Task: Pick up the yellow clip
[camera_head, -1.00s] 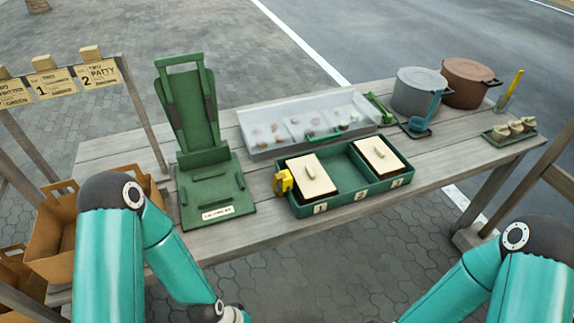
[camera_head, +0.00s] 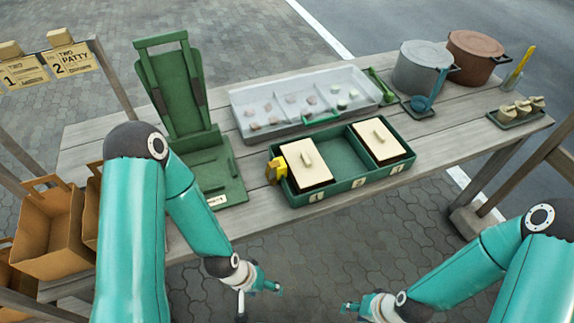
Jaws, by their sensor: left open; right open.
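The yellow clip (camera_head: 276,171) sits at the left end of the green tray (camera_head: 345,189), beside the left cream-lidded compartment. It looks attached to or resting against the tray's rim; I cannot tell which. My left gripper (camera_head: 262,298) is open and empty, low in front of the table, below the clip and apart from it. My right gripper (camera_head: 352,308) is open and empty, also low in front of the table, to the right of the left one and far below the tray. Both grippers look small and their fingers are partly hard to make out.
A green press-like stand (camera_head: 182,95) is left of the tray. A clear-lidded case (camera_head: 290,112) lies behind it. A grey pot (camera_head: 418,66) and a brown pot (camera_head: 474,56) stand at the back right. Paper bags (camera_head: 48,235) are at the left. The table's front strip is clear.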

